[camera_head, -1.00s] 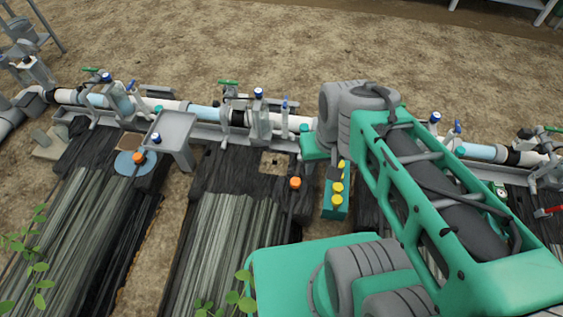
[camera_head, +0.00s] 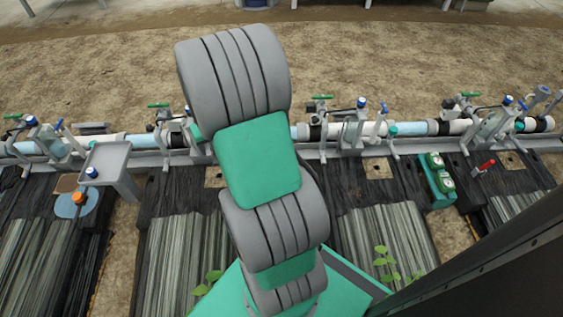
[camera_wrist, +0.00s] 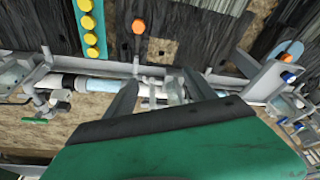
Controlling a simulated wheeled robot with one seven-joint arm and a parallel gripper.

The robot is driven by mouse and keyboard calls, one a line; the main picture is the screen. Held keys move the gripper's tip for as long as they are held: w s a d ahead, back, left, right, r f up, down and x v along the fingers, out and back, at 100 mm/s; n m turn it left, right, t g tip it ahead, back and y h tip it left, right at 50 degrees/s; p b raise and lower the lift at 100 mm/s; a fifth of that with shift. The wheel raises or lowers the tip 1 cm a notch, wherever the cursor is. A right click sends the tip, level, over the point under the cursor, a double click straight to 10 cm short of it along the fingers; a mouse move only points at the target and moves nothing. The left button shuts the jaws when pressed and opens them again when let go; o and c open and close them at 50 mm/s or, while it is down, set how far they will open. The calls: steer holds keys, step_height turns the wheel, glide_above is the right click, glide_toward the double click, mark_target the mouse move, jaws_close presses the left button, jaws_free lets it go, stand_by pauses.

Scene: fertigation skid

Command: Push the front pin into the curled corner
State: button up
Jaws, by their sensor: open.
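My gripper (camera_wrist: 160,90) is open, with its two grey fingers apart over the pipe line in the wrist view. I see nothing clearly held between them. A tan square patch (camera_wrist: 162,48) on the dark sheet lies beyond the fingers, with a small dark spot on it. The same kind of patch (camera_head: 213,177) shows left of my arm in the head view. An orange knob (camera_wrist: 138,27) stands beside the patch in the wrist view. I cannot make out the front pin or the curled corner. My arm hides part of the bed in the head view.
A teal strip with several yellow knobs (camera_wrist: 90,22) lies left of the orange knob. A white pipe line (camera_head: 415,129) with valves crosses behind the beds. A grey tray (camera_head: 108,158) stands at left. A teal gauge box (camera_head: 437,182) and red-handled tool (camera_head: 484,167) lie at right.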

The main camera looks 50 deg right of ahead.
steer(key=s+d+f+m+b, duration=0.1)
steer(key=s+d+f+b, duration=0.1)
steer(key=d+f, duration=0.6)
steer(key=s+d+f+m+h+b, duration=0.1)
steer(key=s+d+f+m+b, duration=0.1)
steer(key=d+f, duration=0.7)
steer(key=s+d+f+m+h+b, duration=0.1)
steer(key=s+d+f+b, duration=0.1)
steer(key=d+f, duration=0.7)
steer(key=shift+s+f+m, duration=0.15)
steer(key=shift+f+m, duration=0.05)
steer(key=shift+f, duration=1.55)
steer(key=shift+s+f+m, duration=0.1)
steer(key=shift+f+m, duration=0.1)
steer(key=shift+f, duration=1.55)
steer(key=shift+c, duration=0.2)
jaws_close()
steer(key=shift+r+p, duration=2.1)
steer(key=shift+r, duration=1.1)
